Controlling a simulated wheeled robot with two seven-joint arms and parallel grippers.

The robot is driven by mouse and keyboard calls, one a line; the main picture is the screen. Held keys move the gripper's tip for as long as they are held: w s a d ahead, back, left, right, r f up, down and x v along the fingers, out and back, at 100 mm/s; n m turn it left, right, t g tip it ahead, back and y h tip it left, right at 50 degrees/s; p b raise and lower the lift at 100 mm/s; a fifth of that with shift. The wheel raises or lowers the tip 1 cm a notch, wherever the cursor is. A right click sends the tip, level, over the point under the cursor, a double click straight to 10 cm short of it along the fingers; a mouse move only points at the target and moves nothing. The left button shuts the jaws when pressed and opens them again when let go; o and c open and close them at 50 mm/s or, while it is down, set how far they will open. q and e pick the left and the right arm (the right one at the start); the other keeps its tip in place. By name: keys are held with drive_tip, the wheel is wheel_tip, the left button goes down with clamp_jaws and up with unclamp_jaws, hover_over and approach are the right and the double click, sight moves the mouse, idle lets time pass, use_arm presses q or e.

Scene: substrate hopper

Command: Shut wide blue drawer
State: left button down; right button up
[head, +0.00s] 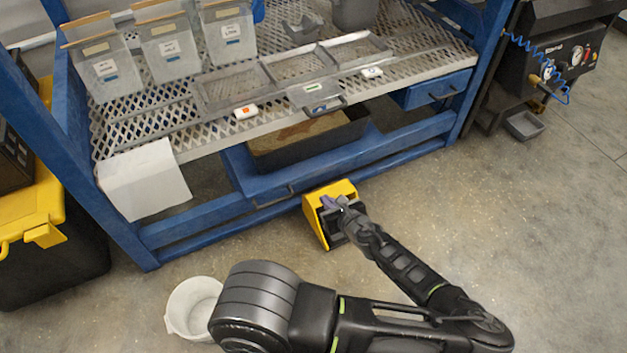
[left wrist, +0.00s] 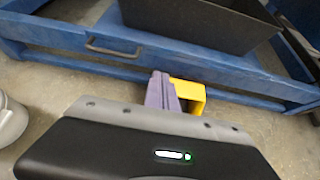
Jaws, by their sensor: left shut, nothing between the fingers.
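The wide blue drawer (head: 262,188) stands pulled out under the mesh shelf, a dark bin (head: 312,151) with brown contents in it. Its handle (head: 274,199) is on the front face; the handle also shows at upper left in the left wrist view (left wrist: 114,49). My left gripper (head: 332,204) is shut and empty, in front of the drawer and right of the handle, at a yellow-and-black object. Its purple fingers (left wrist: 162,92) show together below the drawer front in the left wrist view. I cannot tell whether they touch anything. My right gripper is out of view.
The yellow object (head: 314,221) is close in front of the drawer. A white bucket (head: 190,306) stands on the floor at lower left. A smaller blue drawer (head: 433,91) is at right under the shelf. White paper (head: 145,185) hangs at the shelf's left.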

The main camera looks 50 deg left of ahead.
use_arm(q)
drive_tip(key=shift+w, duration=0.1)
drive_tip(key=b, duration=0.3)
approach(304, 177)
wheel_tip(304, 177, down, 3)
drive_tip(key=a, duration=0.2)
drive_tip(key=w+a, duration=0.1)
drive_tip(key=a, duration=0.1)
drive_tip(key=shift+w+a+f, duration=0.1)
drive_tip(key=shift+w+a, duration=0.1)
drive_tip(key=shift+a, duration=0.05)
drive_tip(key=shift+w+a+b, duration=0.1)
drive_tip(key=shift+a+b, duration=0.2)
drive_tip(key=shift+a, duration=0.05)
drive_tip(key=shift+a, duration=0.1)
drive_tip(key=a, duration=0.1)
drive_tip(key=a+b, duration=0.1)
drive_tip(key=shift+w+a, duration=0.3)
drive_tip(key=shift+w, duration=0.1)
drive_tip(key=shift+w+r, duration=0.1)
drive_tip(key=shift+r, duration=0.15)
